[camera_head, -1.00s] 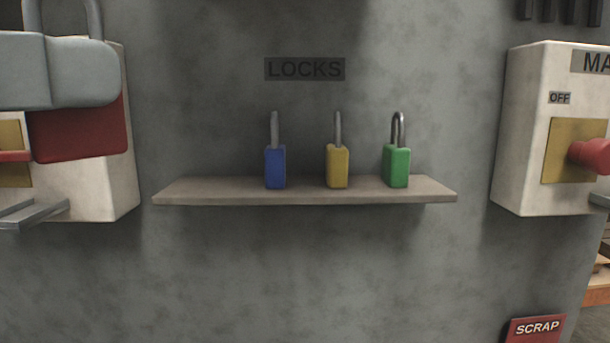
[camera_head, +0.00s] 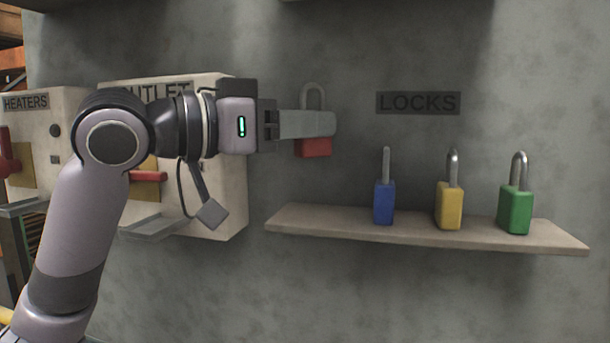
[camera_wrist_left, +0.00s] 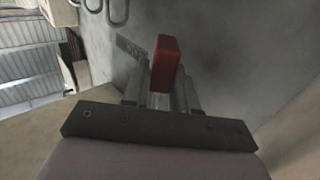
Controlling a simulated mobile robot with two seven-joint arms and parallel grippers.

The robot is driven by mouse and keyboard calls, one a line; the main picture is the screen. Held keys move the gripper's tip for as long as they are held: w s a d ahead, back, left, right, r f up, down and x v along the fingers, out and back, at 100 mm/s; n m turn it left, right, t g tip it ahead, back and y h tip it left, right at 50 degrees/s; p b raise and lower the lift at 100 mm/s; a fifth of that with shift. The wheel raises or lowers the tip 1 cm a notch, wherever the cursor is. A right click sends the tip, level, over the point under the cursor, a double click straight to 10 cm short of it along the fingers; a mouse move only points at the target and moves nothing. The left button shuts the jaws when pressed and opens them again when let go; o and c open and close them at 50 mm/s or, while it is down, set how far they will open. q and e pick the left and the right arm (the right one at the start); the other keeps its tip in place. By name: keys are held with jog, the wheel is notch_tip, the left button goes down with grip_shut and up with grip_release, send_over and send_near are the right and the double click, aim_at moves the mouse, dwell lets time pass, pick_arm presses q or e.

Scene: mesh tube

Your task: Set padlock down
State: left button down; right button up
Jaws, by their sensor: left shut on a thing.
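My left gripper (camera_head: 322,124) is shut on a red padlock (camera_head: 313,147), whose grey shackle stands up above the fingers. The fingers hide the middle of the padlock. It hangs in the air above the left end of the wall shelf (camera_head: 290,224), clear of the board. In the left wrist view the red padlock body (camera_wrist_left: 166,62) sticks out between the fingers (camera_wrist_left: 162,85). A blue padlock (camera_head: 384,203), a yellow padlock (camera_head: 449,206) and a green padlock (camera_head: 515,209) stand upright in a row on the shelf. My right gripper is not in view.
A "LOCKS" label (camera_head: 418,103) is on the wall above the shelf. The white OUTLET box (camera_head: 232,190) with a red handle (camera_head: 148,176) is left of the shelf, and the HEATERS box (camera_head: 70,120) farther left. The shelf's left end, left of the blue padlock, is bare.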

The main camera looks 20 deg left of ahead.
aim_at(304, 216)
pick_arm(q)
jog(key=f, duration=0.6)
jog(key=shift+s+b, duration=0.2)
jog(key=shift+b, duration=0.2)
jog(key=shift+w+f, duration=0.2)
jog(key=shift+f, duration=0.1)
jog(key=shift+f, duration=0.2)
jog(key=c, duration=0.9)
grip_release()
